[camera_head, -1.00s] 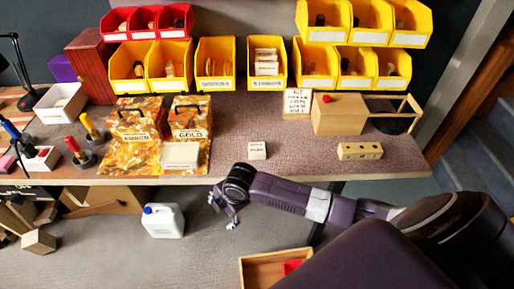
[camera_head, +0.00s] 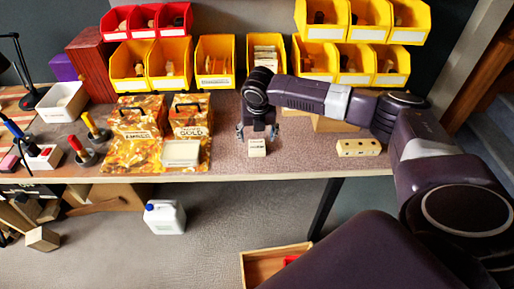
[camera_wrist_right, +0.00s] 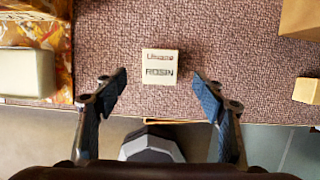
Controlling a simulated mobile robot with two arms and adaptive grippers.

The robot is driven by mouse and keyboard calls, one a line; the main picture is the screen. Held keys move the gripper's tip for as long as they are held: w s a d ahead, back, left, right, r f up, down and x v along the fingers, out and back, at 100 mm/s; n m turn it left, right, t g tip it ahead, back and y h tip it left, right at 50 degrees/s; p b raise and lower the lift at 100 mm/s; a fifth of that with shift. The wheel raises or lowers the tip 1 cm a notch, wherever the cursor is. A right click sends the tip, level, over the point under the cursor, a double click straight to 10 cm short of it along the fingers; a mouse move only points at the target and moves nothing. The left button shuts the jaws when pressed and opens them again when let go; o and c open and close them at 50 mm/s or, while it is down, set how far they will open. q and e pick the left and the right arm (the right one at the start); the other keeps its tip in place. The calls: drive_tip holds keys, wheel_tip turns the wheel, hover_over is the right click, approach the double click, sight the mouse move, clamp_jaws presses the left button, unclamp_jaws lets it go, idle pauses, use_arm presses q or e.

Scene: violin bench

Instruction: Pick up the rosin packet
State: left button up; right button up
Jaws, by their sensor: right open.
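The rosin packet (camera_head: 257,147) is a small pale box that lies on the brown bench near its front edge. In the right wrist view the packet (camera_wrist_right: 160,66) shows dark lettering that reads ROSIN, and it lies ahead of and between the fingertips. My right gripper (camera_head: 258,131) is directly above the packet in the head view, pointing down. Its two fingers are spread wide in the right wrist view (camera_wrist_right: 160,84), with nothing between them held. My left gripper is not in view.
An amber case (camera_head: 134,150) and a gold case (camera_head: 190,118) with a pale box (camera_head: 182,153) stand left of the packet. A wooden block with holes (camera_head: 358,147) lies to the right. Yellow bins (camera_head: 215,62) line the back. Bench around the packet is clear.

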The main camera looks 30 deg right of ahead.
sight(257, 146)
drive_tip(key=p+x, duration=0.1)
drive_tip(key=x, duration=0.5)
drive_tip(key=shift+f, duration=0.3)
drive_tip(key=c, duration=1)
drive_tip(key=shift+r, duration=0.1)
drive_tip(key=shift+c, duration=0.2)
